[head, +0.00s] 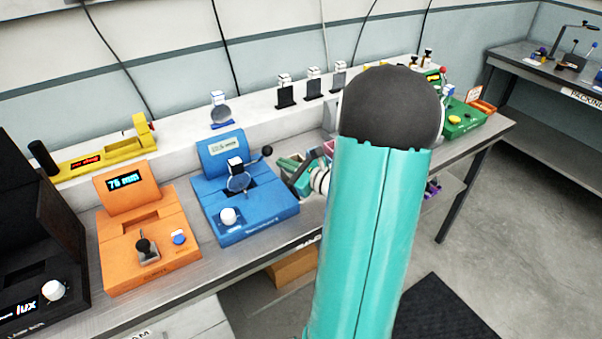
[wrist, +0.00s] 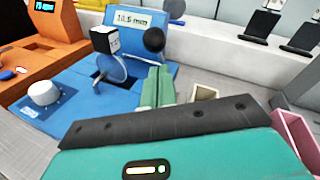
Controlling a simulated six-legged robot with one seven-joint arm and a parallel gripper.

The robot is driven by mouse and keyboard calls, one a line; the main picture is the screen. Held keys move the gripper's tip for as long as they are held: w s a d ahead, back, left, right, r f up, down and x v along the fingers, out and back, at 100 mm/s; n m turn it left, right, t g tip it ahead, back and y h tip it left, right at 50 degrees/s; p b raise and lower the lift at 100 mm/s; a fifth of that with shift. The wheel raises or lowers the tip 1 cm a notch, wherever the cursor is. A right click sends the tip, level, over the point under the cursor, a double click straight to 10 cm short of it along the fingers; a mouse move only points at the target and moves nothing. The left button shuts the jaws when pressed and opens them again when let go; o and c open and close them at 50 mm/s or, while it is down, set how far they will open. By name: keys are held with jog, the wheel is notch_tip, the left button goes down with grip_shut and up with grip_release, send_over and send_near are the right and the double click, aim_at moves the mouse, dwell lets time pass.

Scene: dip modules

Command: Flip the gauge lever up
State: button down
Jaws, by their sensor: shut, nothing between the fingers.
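The gauge is a blue device (head: 246,202) with a slanted display reading about 10.5 mm, seen close up in the wrist view (wrist: 75,92). Its lever ends in a black ball (head: 267,151) at the gauge's right side, which shows in the wrist view (wrist: 154,39). My gripper (head: 300,172) is to the right of the gauge, below the ball. In the wrist view my pale green fingers (wrist: 160,82) are together and empty, their tips just under the ball. Whether they touch it cannot be told.
A clear round lens with a black-and-white cube (head: 237,176) stands in the gauge, beside the lever. A white knob (head: 228,215) is at its front. An orange device (head: 148,238) stands to the left. Small bins (wrist: 205,93) lie right of my fingers.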

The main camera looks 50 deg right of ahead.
jog(key=shift+w+a+r, duration=0.25)
jog(key=shift+w+r, duration=0.2)
jog(key=shift+w, duration=0.15)
jog(key=shift+w, duration=0.1)
